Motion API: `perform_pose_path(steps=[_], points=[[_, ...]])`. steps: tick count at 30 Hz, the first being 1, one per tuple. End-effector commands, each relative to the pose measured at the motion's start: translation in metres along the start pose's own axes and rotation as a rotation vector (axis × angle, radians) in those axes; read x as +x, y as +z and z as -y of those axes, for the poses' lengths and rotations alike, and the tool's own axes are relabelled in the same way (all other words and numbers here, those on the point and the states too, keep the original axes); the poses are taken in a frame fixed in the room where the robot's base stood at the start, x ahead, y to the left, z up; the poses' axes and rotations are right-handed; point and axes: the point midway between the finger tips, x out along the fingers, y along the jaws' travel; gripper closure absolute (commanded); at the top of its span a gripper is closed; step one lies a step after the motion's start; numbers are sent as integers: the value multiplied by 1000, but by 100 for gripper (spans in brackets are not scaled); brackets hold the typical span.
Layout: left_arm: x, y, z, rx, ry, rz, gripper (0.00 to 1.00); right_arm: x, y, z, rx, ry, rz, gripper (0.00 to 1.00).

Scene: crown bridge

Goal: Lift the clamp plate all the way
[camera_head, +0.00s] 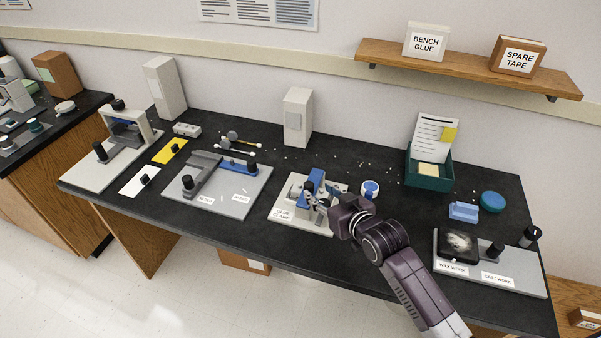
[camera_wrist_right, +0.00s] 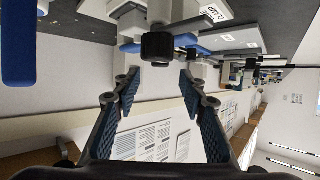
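The glue clamp stands on a pale base (camera_head: 285,213) labelled GLUE CLAMP at the middle of the bench, with blue upright parts (camera_head: 317,178). I cannot make out the clamp plate as a separate part. My right gripper (camera_head: 322,204) is at the clamp's front right and hides part of it. In the right wrist view, my right gripper (camera_wrist_right: 160,82) is open and empty. A black knob (camera_wrist_right: 157,46) of the clamp lies just beyond the fingertips, lined up with the gap between them. My left gripper is not in view.
A round blue and white container (camera_head: 370,188) stands right of the clamp. A grey fixture plate (camera_head: 232,203) lies to the left. A green box (camera_head: 428,178) and a plate labelled WAX WORK and CAST WORK (camera_head: 505,283) are to the right. Small white bits are scattered behind.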

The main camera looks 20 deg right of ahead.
Motion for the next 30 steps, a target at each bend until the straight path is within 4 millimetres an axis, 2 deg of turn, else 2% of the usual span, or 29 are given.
perform_pose_path(steps=[5,9,12,17,21,25,30], points=[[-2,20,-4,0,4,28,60,8,0,0,1,0,2,62],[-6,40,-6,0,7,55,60,24,-1,0,2,1,1,62],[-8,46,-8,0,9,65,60,39,0,0,2,0,2,62],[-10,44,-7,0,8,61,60,60,0,0,1,1,2,62],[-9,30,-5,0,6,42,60,71,0,0,1,0,2,62],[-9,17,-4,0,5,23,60,77,0,0,0,0,1,62],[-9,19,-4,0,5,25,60,78,1,0,0,0,2,62]])
